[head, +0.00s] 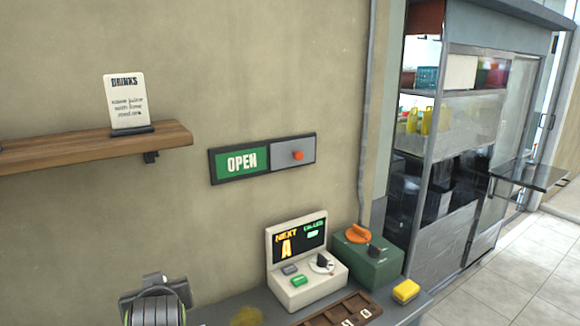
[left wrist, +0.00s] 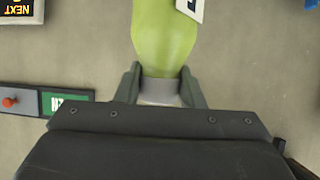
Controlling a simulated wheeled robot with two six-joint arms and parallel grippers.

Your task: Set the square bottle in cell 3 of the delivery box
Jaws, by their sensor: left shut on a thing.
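In the left wrist view my left gripper (left wrist: 160,92) is shut on a bottle (left wrist: 165,38) at its grey neck or cap. The bottle is yellow-green, with a white label showing part of a dark character. Its far end runs out of the picture, so I cannot tell whether it is the square one. In the head view a dark part, which looks like my left wrist, shows at the lower left; the jaws and bottle cannot be made out there. A brown tray (head: 330,312) with dark cells and pale marks is cut off at the bottom edge. I cannot tell whether it is the delivery box.
A NEXT display (head: 297,262), a green box with an orange knob (head: 368,258) and a yellow block (head: 405,291) stand on the grey counter. An OPEN sign (head: 242,161) and a wooden shelf (head: 95,146) with a DRINKS card (head: 127,101) are on the wall. A glass cabinet (head: 460,150) stands right.

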